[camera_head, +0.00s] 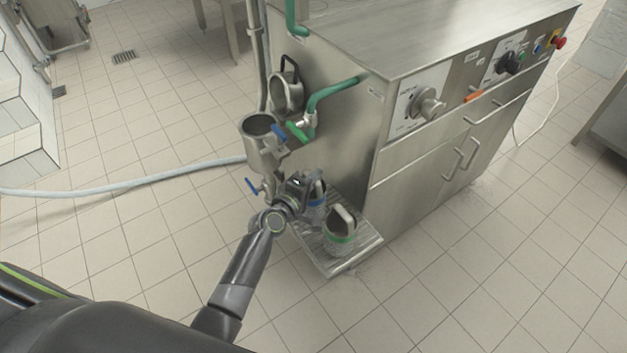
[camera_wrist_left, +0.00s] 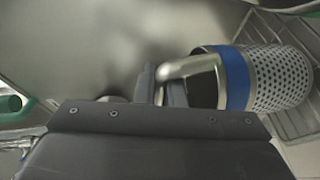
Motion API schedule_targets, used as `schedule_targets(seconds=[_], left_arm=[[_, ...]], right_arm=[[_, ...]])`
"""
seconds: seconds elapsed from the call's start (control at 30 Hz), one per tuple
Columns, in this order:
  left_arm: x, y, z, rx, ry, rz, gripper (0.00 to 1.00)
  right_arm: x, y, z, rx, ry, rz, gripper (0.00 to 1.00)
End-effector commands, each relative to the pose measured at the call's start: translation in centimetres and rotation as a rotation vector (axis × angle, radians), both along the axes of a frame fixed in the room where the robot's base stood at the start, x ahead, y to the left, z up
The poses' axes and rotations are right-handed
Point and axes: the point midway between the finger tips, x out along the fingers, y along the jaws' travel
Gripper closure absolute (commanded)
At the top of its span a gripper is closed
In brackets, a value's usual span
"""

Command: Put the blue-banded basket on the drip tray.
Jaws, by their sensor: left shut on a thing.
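The blue-banded basket (camera_head: 317,203) is a perforated metal cup with a looped handle. My left gripper (camera_head: 299,186) is shut on its handle. In the left wrist view the basket's blue band (camera_wrist_left: 235,78) and perforated body (camera_wrist_left: 275,78) lie to the right of my gripper (camera_wrist_left: 170,88). The basket is over the drip tray (camera_head: 335,266), a metal grid at the machine's side. I cannot tell whether its base touches the grid. A green-banded basket (camera_head: 340,232) stands on the tray's front part. My right gripper is not in view.
The steel machine (camera_head: 400,150) rises just behind and right of the tray. A metal funnel (camera_head: 260,140) with blue-handled valves is close to my left gripper. A green pipe (camera_head: 330,92) and a wall-hung jug (camera_head: 288,92) are above. A pale hose (camera_head: 130,185) crosses the floor.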

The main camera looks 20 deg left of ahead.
Motion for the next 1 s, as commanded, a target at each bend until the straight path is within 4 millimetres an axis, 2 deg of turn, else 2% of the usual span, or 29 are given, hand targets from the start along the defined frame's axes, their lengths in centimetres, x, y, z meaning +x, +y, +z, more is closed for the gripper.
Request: schedule_targets(seconds=[0.27, 0.3, 0.43, 0.9, 1.0], left_arm=[[0.0, 0.0, -0.3, 0.0, -0.001, 0.0, 1.0], [0.0, 0.0, -0.3, 0.0, 0.001, 0.0, 0.87], [0.0, 0.0, -0.3, -0.001, 0.001, 0.0, 0.7], [-0.1, 0.0, 0.2, -0.001, 0.001, 0.0, 0.69], [-2.0, 0.5, 0.3, 0.0, 0.003, 0.0, 0.69]], right_arm=[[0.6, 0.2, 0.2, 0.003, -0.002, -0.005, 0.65], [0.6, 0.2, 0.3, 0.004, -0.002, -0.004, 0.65], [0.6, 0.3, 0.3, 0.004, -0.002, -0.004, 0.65], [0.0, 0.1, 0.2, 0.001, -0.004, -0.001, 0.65], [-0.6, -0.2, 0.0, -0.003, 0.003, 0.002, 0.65]])
